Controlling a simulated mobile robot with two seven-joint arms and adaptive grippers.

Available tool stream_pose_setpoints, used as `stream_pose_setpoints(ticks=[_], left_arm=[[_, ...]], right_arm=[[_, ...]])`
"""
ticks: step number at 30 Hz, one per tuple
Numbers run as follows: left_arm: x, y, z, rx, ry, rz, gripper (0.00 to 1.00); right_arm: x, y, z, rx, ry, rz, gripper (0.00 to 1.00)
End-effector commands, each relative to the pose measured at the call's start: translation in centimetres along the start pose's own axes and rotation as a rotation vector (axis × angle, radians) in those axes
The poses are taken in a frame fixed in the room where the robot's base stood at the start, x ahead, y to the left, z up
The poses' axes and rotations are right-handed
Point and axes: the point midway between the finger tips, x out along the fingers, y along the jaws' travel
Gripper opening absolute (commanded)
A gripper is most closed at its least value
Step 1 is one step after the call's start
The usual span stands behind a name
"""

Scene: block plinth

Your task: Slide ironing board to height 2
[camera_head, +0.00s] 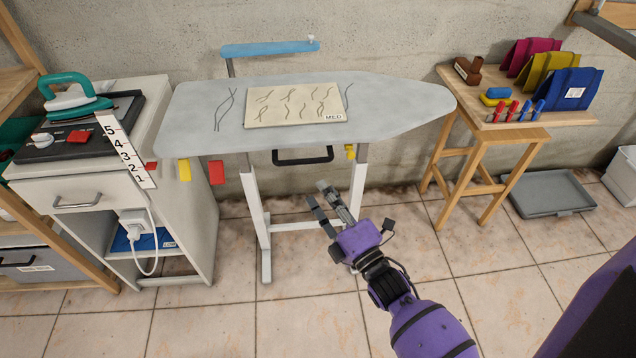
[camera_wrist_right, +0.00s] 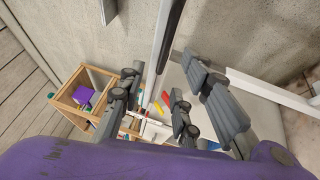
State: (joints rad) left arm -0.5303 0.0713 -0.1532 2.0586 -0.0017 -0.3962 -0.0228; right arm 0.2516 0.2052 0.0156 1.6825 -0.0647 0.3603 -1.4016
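The grey ironing board (camera_head: 400,104) stands against the wall on white and grey legs (camera_head: 255,200). A numbered scale from 1 to 5 (camera_head: 125,150) is at its left, with a small red pointer (camera_head: 151,166) beside the low numbers, near 2 and 1. A black handle (camera_head: 303,161) hangs under the board's front edge. My right gripper (camera_head: 320,196) is open and empty, below and slightly right of the handle, near the right leg. In the right wrist view its fingers (camera_wrist_right: 165,100) are apart. My left gripper is not in view.
A beige cloth marked MED (camera_head: 297,103) lies on the board. A cabinet with a teal iron (camera_head: 75,98) stands left. A wooden stool (camera_head: 490,140) with coloured holders and a grey tray (camera_head: 548,192) are at right. The tiled floor in front is free.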

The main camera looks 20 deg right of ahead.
Motion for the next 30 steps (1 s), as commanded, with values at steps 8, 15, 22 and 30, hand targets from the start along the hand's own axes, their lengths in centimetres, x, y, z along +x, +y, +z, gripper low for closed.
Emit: stream_pose_setpoints(ticks=[8, 15, 22, 30], left_arm=[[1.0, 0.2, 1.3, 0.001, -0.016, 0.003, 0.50], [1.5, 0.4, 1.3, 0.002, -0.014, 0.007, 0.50], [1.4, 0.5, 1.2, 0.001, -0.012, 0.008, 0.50], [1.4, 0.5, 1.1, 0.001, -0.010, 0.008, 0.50]], right_arm=[[2.9, -0.5, 1.2, -0.005, 0.247, 0.014, 0.31], [4.0, -0.7, 3.0, -0.006, 0.341, -0.012, 0.31], [6.0, -0.5, 2.6, -0.004, 0.349, -0.011, 0.31], [10.0, -0.6, 1.1, -0.005, 0.348, -0.011, 0.31]])
